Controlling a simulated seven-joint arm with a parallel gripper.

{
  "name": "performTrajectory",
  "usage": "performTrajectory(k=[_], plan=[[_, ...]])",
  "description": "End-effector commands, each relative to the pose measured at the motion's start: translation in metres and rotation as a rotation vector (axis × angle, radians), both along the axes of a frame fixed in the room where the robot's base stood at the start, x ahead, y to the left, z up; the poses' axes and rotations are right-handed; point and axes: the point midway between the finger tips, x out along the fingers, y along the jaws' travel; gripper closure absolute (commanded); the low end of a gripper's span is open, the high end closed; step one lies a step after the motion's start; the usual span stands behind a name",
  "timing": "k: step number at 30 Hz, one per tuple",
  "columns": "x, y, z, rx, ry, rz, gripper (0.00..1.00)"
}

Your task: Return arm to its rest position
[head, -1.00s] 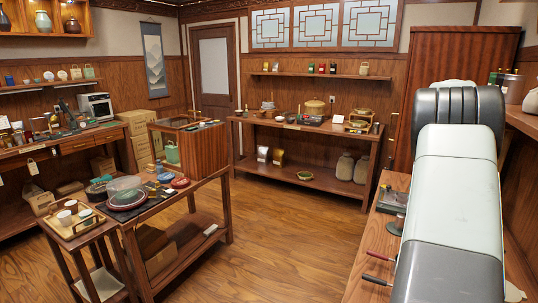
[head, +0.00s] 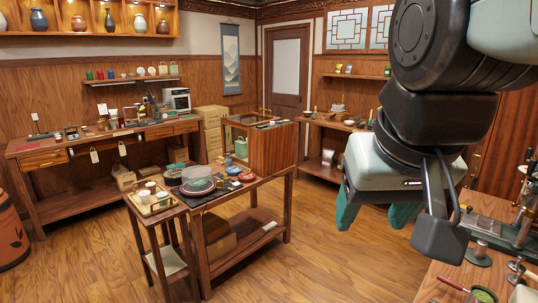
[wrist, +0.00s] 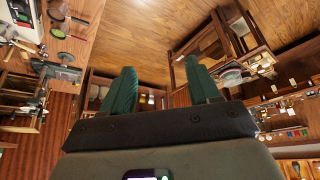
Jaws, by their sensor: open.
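My gripper (head: 372,210) hangs at the right of the head view, in the air in front of the back shelves and apart from any object. Its two green fingers point down and stand apart with nothing between them. In the wrist view, my gripper (wrist: 160,92) shows both ridged green fingers spread, with open space between them and wooden floor and furniture beyond.
A workbench (head: 440,284) with metal tools is at lower right, below my arm. The floor (head: 340,260) between is clear.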

Motion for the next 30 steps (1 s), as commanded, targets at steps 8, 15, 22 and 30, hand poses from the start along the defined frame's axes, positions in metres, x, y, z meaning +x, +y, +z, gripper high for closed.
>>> performTrajectory(k=[8,15,22,30], plan=[[-0.041,0.013,-0.027,0.003,-0.037,0.055,0.39],[-0.042,0.013,-0.028,0.004,-0.036,0.055,0.39],[-0.042,0.013,-0.028,0.003,-0.035,0.054,0.39],[-0.042,0.013,-0.028,0.003,-0.035,0.054,0.39]])
